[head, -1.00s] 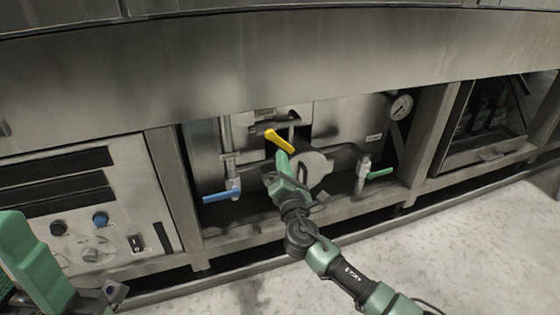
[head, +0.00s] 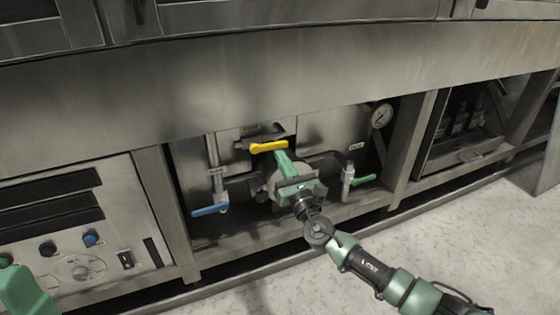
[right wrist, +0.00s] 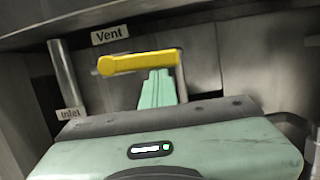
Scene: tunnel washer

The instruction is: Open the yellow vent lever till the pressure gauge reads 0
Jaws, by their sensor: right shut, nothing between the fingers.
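The yellow vent lever (head: 268,146) lies nearly level inside the open machine bay. It also shows in the right wrist view (right wrist: 138,62), below a "Vent" label. My right gripper (head: 281,156) is shut and empty. Its fingertips (right wrist: 160,74) are right at the underside of the lever, toward its right part; I cannot tell whether they touch.
A blue lever (head: 210,210) sits lower left of my right gripper, and a green lever (head: 364,181) lower right. A control panel (head: 75,222) is left of the bay. The floor (head: 300,275) in front looks clear.

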